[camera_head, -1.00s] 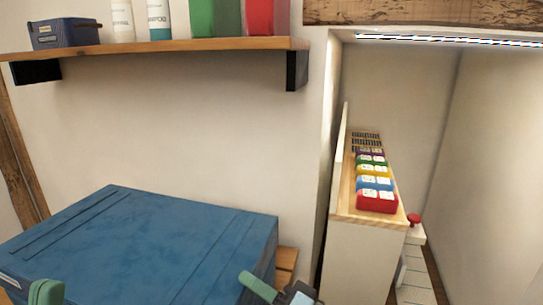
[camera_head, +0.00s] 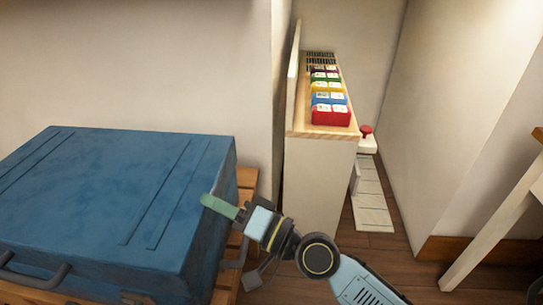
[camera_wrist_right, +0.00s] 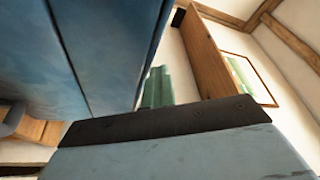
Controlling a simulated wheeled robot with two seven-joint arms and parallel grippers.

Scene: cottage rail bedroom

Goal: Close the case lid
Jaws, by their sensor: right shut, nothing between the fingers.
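The large blue case (camera_head: 110,190) fills the left of the head view. Its lid lies flat on top and looks down; I cannot make out a gap at the seam. A dark handle (camera_head: 35,279) shows at its front. My right gripper (camera_head: 219,207) is at the case's right side, its green fingers shut and empty, pointing at the lid's right edge. I cannot tell whether they touch it. In the right wrist view, the case (camera_wrist_right: 75,50) looms close at upper left, with a green fingertip (camera_wrist_right: 157,88) beside it. My left gripper is out of view.
The case rests on a slatted wooden stand (camera_head: 246,178). Behind to the right is a narrow cabinet (camera_head: 318,175) with several coloured boxes (camera_head: 331,115) on top. A white stepped unit (camera_head: 369,190) stands beside it. Wooden floor (camera_head: 390,260) is open at right.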

